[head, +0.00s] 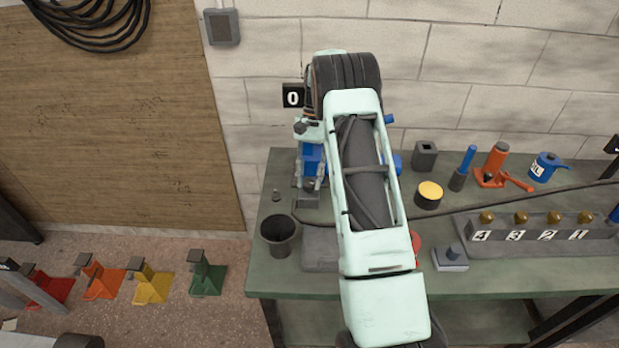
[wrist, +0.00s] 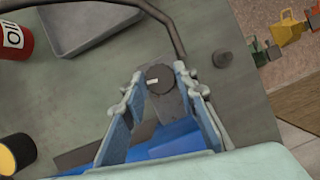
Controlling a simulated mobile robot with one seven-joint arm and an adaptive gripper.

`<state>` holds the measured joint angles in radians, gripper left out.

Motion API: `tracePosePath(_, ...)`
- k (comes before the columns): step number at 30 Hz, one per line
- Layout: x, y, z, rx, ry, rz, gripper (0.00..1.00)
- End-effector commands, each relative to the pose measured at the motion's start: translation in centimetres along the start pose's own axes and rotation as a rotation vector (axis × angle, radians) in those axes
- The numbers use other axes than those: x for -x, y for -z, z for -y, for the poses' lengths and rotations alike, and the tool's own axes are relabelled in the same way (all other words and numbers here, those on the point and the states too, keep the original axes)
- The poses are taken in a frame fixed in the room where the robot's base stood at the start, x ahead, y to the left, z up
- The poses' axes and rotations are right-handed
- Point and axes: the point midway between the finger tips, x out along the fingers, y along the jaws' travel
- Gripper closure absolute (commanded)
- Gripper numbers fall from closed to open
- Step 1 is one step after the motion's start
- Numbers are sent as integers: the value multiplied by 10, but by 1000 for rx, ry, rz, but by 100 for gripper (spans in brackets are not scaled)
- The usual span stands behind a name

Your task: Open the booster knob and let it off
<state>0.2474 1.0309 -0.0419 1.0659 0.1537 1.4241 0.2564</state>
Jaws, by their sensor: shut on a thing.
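In the wrist view a dark round knob (wrist: 160,83) with a short white mark on its top sits on a small grey base. My gripper (wrist: 159,74) has its two blue-padded fingers on either side of this knob, shut on it near the fingertips. In the head view my gripper (head: 310,182) points down at the back left of the green bench, over a small grey block (head: 307,199). The knob cannot be made out clearly there, as the fingers and arm cover it.
A dark cup (head: 279,234) stands front left of my gripper. A grey tray (wrist: 95,22) and a dark cable (wrist: 166,18) lie close by. A small dark peg (wrist: 222,58) stands beside the knob. A yellow-topped can (head: 430,192) and a numbered rack (head: 545,244) stand to the right.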

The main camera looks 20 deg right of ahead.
Motion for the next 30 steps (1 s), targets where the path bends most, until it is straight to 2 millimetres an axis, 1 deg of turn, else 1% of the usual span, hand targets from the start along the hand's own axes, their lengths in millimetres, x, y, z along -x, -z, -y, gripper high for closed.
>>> tracePosePath(1, 0, 0, 0, -1, 0, -1, 98)
tracePosePath(2, 0, 0, 0, -1, 0, -1, 72)
tracePosePath(6, 0, 0, 0, -1, 0, -1, 57)
tracePosePath(7, 0, 0, 0, -1, 0, -1, 56)
tracePosePath(14, 0, 0, 0, -1, 1, 0, 56)
tracePosePath(17, 4, 0, 0, -1, 1, -1, 56)
tracePosePath(20, 15, 1, 0, -1, 2, -3, 56)
tracePosePath(30, 77, 1, 0, -1, 2, -4, 56)
